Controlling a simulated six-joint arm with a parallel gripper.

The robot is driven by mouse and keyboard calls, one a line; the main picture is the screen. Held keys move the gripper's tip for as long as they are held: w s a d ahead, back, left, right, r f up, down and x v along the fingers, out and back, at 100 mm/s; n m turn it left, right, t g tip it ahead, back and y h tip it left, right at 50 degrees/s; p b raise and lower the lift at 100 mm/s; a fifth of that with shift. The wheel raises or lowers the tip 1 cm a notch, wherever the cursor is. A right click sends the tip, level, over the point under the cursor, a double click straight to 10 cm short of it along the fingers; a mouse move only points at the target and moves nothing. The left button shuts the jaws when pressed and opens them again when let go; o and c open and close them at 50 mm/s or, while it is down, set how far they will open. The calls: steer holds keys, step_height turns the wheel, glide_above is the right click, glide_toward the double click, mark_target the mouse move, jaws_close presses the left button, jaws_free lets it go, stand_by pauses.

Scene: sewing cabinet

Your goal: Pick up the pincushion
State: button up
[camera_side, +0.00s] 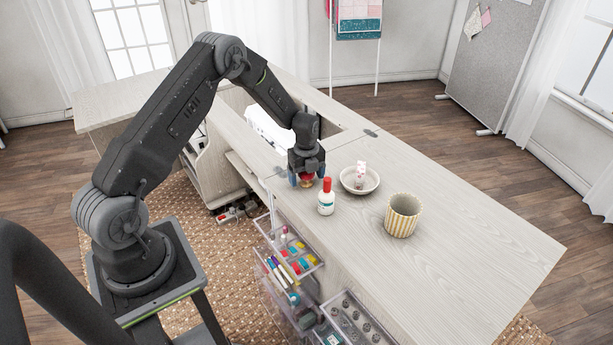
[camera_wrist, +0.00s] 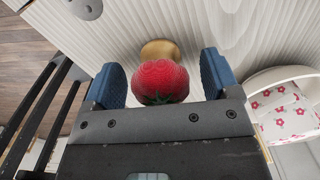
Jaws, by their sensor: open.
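The pincushion (camera_wrist: 159,82) is a red tomato shape with green leaves in the wrist view. It sits between the two blue fingers of my gripper (camera_wrist: 162,85), with a gap on each side. In the side view, a small red part of the pincushion (camera_side: 306,178) shows between the fingers of my gripper (camera_side: 306,181), low over the cabinet top. A round tan thing (camera_wrist: 160,50) lies just beyond the pincushion in the wrist view; I cannot tell whether they are joined. The arm hides much of the pincushion in the side view.
A white bottle with a red cap (camera_side: 326,200) stands close to my gripper. A shallow white bowl (camera_side: 345,185) holds a white-and-red flowered item (camera_side: 360,174). A yellow-striped cup (camera_side: 402,216) stands farther right. Open clear drawers (camera_side: 300,268) hang below the edge. The right tabletop is clear.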

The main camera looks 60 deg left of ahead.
steer(key=c, duration=1)
